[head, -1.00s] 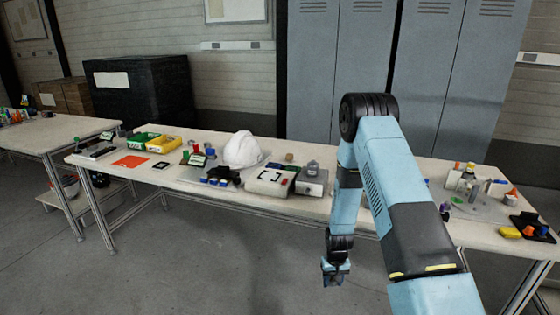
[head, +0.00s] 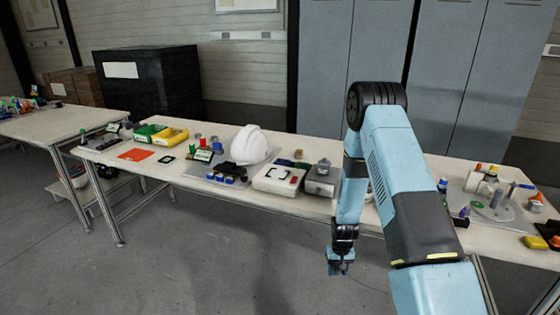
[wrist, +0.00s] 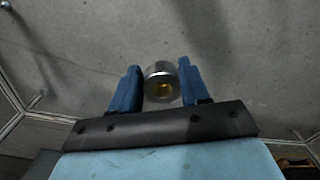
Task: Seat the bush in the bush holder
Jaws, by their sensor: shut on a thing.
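My gripper (head: 338,268) hangs in front of the long table's front edge, low over the floor, in the head view. In the wrist view its two blue fingers (wrist: 160,72) are shut on a short round metal piece with a yellowish centre, which looks like the bush (wrist: 153,93). The bush is too small to make out in the head view. I cannot tell for sure which item on the table is the bush holder. A grey plate (head: 519,215) with upright pegs and small parts lies at the right end of the table.
The long table (head: 240,199) bears a white helmet (head: 250,145), a white box (head: 279,179), a grey box (head: 322,180), a yellow bin (head: 171,136) and an orange sheet (head: 136,155). Tall lockers (head: 450,80) stand behind. The floor (head: 200,260) in front is clear.

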